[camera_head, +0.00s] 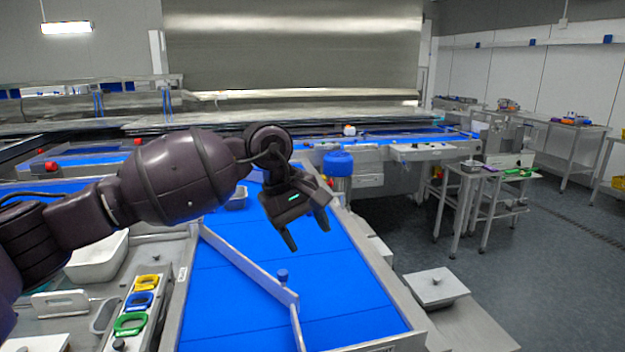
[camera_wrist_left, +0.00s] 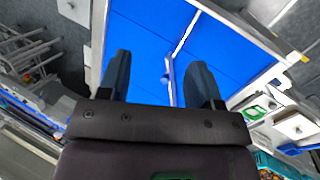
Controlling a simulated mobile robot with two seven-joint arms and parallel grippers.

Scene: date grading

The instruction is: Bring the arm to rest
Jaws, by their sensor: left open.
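My left arm comes in from the left in the head view. Its gripper (camera_head: 307,237) hangs above the blue conveyor belt (camera_head: 225,305), with its fingers pointing down. The fingers are spread apart and nothing is between them. In the left wrist view the two dark fingers of the left gripper (camera_wrist_left: 160,80) stand apart over the blue belt, with only belt and a thin divider behind them. My right gripper does not show in either view.
A grey angled divider (camera_head: 245,262) with a small blue knob crosses the belt. Left of it are a white tray (camera_head: 97,258) and yellow, blue and green rings (camera_head: 130,324). A blue-topped container (camera_head: 338,163) stands behind the gripper. Steel tables and open floor lie right.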

